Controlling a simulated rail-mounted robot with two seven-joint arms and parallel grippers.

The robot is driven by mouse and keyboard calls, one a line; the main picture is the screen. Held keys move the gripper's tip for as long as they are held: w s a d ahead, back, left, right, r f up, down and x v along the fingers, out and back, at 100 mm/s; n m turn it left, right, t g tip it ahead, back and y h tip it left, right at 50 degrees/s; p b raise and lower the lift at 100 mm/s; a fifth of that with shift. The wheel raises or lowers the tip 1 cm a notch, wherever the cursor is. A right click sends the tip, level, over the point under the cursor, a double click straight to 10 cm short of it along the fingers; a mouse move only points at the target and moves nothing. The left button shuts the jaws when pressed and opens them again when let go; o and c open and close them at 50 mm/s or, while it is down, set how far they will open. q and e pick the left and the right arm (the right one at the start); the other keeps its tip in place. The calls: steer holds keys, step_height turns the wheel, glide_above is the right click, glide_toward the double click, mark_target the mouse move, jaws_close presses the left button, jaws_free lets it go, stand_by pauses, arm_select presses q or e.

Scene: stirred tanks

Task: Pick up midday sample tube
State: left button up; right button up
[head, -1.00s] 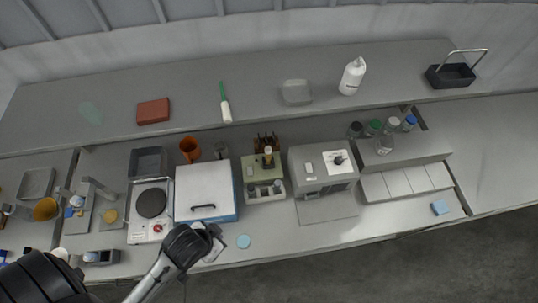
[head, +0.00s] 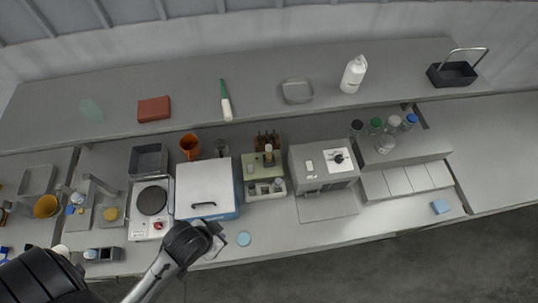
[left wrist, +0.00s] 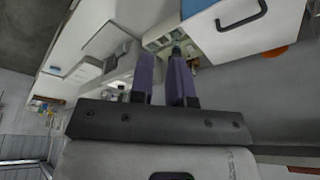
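A pale green sample rack (head: 252,188) stands on the bench right of the white lidded box. Several small tubes or vials (head: 265,187) sit in its front part; which one is the midday sample tube I cannot tell. My left gripper (head: 216,240) is over the bench front, in front of the white box and left of the blue disc. In the left wrist view its two purple fingers (left wrist: 163,62) are apart with nothing visible between them. The rack (left wrist: 157,40) shows beyond the fingertips, partly hidden by them. My right gripper is not in view.
The white lidded box (head: 205,185) with a dark handle stands left of the rack. A grey instrument (head: 308,165) stands close on its right. A raised shelf (head: 200,105) runs behind. A blue disc (head: 243,239) lies on clear bench in front.

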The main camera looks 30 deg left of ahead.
arm_select(q)
steer(key=o, duration=0.8)
